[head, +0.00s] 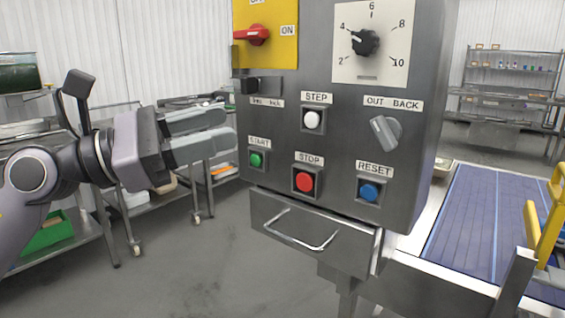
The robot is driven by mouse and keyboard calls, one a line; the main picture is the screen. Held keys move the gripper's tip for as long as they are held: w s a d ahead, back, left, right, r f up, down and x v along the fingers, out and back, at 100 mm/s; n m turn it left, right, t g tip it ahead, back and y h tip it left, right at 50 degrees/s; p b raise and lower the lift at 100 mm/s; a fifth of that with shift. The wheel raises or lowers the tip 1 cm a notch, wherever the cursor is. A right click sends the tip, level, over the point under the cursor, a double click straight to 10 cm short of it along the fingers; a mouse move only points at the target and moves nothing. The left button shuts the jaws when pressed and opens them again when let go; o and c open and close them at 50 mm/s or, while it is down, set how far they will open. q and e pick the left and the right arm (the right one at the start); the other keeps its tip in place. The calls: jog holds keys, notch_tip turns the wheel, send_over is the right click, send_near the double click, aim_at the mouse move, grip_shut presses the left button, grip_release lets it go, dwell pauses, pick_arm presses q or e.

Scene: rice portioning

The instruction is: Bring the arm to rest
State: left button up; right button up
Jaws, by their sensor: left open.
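My left gripper (222,131) comes in from the left at mid height, with its fingers pointing right toward the left edge of the control panel (337,135). It is open, with a narrow gap between its two fingers, and nothing shows between them. The fingertips are close to the panel's left side, near the black inch switch (258,86) and the green START button (257,159); I cannot tell whether they touch the panel. My right gripper is not in view.
The panel carries a red rotary switch (252,36), a numbered dial (366,42) and several buttons. A drawer (312,232) hangs below it. A blue conveyor (480,225) with a yellow handle (540,222) is at right. Steel carts (128,215) stand behind my left arm. Open floor lies below.

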pick_arm(q)
jog(key=a+f+m+t+y+p, duration=0.1)
jog(key=a+f+m+t+y, duration=0.25)
jog(key=f+m, duration=0.65)
jog(key=a+f+m+t+y+p, duration=0.2)
jog(key=f+m+t+y, duration=0.2)
jog(key=f+m, duration=0.6)
jog(key=a+f+m+t+y+p, duration=0.15)
jog(key=f+m+t+y, duration=0.25)
jog(key=f+m, duration=0.65)
jog(key=s+a+f+n+g+y+p, duration=0.1)
jog(key=s+f+n+g, duration=0.3)
jog(key=s+f, duration=0.5)
jog(key=s+a+f+n+g+y, duration=0.3)
jog(key=s+f+n+g+y, duration=0.1)
jog(key=s+f+n, duration=0.3)
notch_tip(320, 180, down, 3)
jog(key=shift+s+f+p, duration=0.15)
jog(key=shift+s+p, duration=0.25)
jog(key=shift+s, duration=0.6)
jog(key=shift+a, duration=0.1)
